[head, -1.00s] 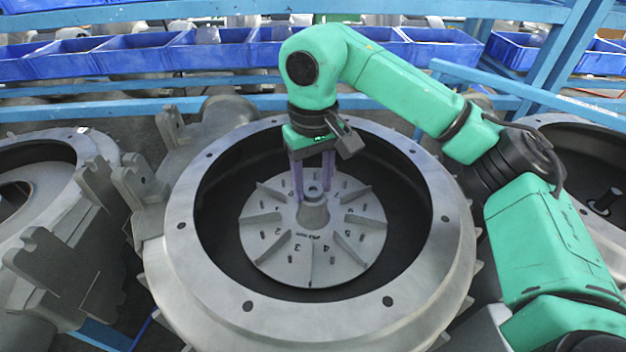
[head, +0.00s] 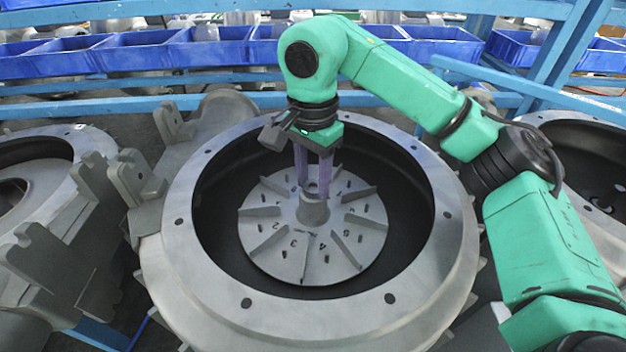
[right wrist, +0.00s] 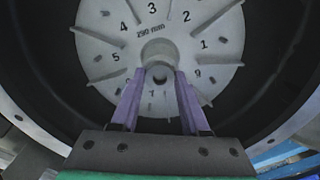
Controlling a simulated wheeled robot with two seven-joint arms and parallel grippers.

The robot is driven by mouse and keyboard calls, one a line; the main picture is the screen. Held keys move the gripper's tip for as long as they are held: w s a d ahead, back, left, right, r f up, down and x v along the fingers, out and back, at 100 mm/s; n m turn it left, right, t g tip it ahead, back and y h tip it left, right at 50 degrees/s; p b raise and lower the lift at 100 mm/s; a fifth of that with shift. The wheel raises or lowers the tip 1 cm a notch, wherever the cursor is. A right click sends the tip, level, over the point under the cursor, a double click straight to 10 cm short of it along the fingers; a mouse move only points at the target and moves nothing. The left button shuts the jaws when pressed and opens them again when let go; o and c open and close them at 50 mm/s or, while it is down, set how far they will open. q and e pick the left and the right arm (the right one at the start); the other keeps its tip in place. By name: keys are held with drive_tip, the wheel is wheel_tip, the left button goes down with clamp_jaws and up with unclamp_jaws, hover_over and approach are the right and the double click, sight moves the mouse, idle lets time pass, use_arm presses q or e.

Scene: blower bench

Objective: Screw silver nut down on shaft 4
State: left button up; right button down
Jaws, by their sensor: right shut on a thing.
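My right gripper (head: 314,184) points down into the round grey housing (head: 195,275), with its purple fingers at the top of the central hub. It is shut on a small grey piece between the fingertips, which I take to be the silver nut (head: 313,186). In the right wrist view the fingers (right wrist: 160,80) close on both sides of this piece, over the hub (right wrist: 158,48). The shaft is hidden or cannot be told apart from the nut. The numbered, vaned disc (head: 270,250) surrounds the hub. My left gripper is not in view.
The housing's wide rim surrounds the disc with a dark gap inside. Other housings stand at left (head: 60,185) and right (head: 590,135). Bracketed castings (head: 135,180) crowd the left side. Blue bins (head: 120,52) and blue rails (head: 490,75) lie behind.

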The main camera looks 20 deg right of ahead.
drive_tip(key=m, duration=1.1)
drive_tip(key=shift+b, duration=0.3)
drive_tip(key=c, duration=0.7)
unclamp_jaws()
